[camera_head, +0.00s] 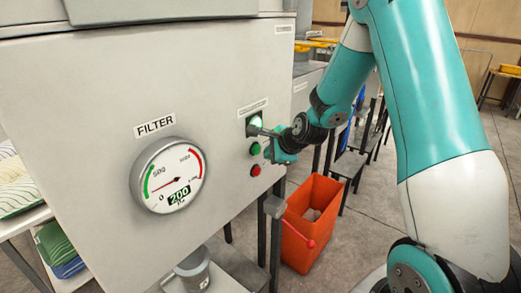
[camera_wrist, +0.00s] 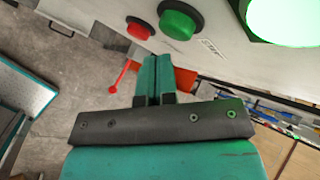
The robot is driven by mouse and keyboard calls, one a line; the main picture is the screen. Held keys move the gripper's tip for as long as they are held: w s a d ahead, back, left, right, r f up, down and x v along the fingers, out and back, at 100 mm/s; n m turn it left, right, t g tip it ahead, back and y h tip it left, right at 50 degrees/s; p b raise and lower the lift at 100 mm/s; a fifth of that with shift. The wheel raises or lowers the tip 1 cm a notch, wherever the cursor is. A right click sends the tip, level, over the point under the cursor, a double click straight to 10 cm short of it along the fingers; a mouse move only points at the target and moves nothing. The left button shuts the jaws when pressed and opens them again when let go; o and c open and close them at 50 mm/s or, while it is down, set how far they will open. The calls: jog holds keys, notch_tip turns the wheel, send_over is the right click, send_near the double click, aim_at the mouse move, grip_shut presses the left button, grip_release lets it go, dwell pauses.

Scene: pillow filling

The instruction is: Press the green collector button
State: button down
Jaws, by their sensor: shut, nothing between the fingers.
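The green button (camera_head: 255,148) sits on the grey filter panel, between a lit green lamp (camera_head: 254,126) above and a red button (camera_head: 255,170) below. My gripper (camera_head: 268,152) is just right of the green button, close to the panel. In the wrist view the teal fingers (camera_wrist: 155,60) are shut together and empty. There the green button (camera_wrist: 180,22) lies beyond the fingertips and slightly right, the red button (camera_wrist: 139,28) slightly left, and the lit lamp (camera_wrist: 285,22) at the top right. A gap shows between fingertips and buttons; I see no contact.
A round gauge (camera_head: 168,176) labelled FILTER reads about 200 on the panel, left of the buttons. An orange bin (camera_head: 299,248) stands on the floor below my gripper. A red-knobbed lever (camera_head: 310,243) juts out in front of the bin. Open floor lies to the right.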

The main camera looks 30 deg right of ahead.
jog(key=s, duration=0.1)
jog(key=s+d, duration=0.1)
jog(key=s, duration=0.2)
jog(key=shift+s+d+b, duration=0.35)
dwell(0.7)
jog(key=s+a+r+n+g+y+b, duration=0.2)
jog(key=s+a+n, duration=0.3)
jog(key=a+n, duration=0.3)
jog(key=s+a+r+n+g+y+b, duration=0.1)
jog(key=s+a+n+g+y+b, duration=0.2)
jog(key=a+n, duration=0.55)
jog(key=s+a+n+g+b, duration=0.1)
jog(key=s+a+n, duration=0.1)
jog(key=s+n, duration=0.2)
jog(key=s+a+r+n+g+h+b, duration=0.1)
jog(key=s+a+n, duration=0.2)
jog(key=s, duration=0.5)
jog(key=s+a+n+g+h+b, duration=0.1)
jog(key=s+a+n+g, duration=0.1)
jog(key=s+n, duration=0.3)
jog(key=shift+s+a+r+n, duration=0.2)
jog(key=shift+s+a+n, duration=0.2)
jog(key=shift+s, duration=0.25)
jog(key=shift+a, duration=0.1)
